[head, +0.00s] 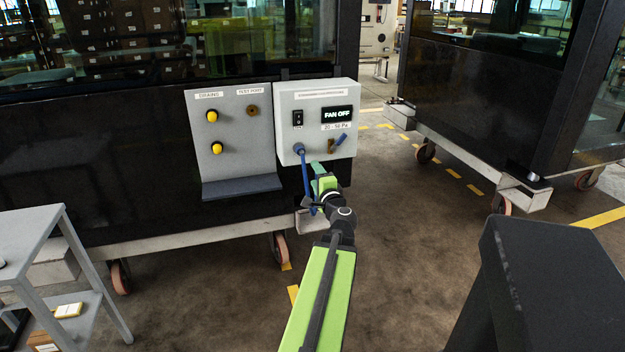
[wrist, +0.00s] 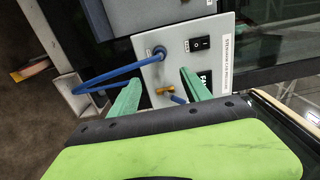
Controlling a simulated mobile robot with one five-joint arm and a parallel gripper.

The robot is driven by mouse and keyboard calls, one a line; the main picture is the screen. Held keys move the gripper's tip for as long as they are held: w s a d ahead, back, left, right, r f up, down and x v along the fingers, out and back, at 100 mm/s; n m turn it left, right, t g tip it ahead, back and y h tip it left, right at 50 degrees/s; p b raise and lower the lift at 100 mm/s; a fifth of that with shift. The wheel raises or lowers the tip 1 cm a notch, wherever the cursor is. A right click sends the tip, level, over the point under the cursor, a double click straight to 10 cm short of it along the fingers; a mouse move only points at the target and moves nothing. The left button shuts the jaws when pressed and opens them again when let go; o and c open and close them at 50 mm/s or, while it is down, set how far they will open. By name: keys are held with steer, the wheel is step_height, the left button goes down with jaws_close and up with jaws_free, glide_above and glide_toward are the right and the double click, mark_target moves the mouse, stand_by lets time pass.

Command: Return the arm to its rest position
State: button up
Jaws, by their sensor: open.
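My gripper (head: 318,172) is at the end of my green arm, in front of the lower edge of a light grey control box (head: 316,92). In the wrist view my gripper (wrist: 158,86) shows two green fingers spread apart with nothing between them touching. The box carries a black switch (head: 298,118), a display (head: 337,114) reading FAN OFF, and a brass fitting with a blue lever (head: 341,139). A blue hose (head: 306,175) is in the port at the box's lower left and hangs down beside my gripper; it loops left in the wrist view (wrist: 95,78).
A grey panel (head: 233,140) with yellow knobs and a ledge is left of the box. A grey trolley (head: 40,225) stands at lower left. A second dark cab (head: 490,95) is at right. Open floor (head: 400,215) lies between the cabs.

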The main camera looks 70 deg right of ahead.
steer(key=o, duration=0.9)
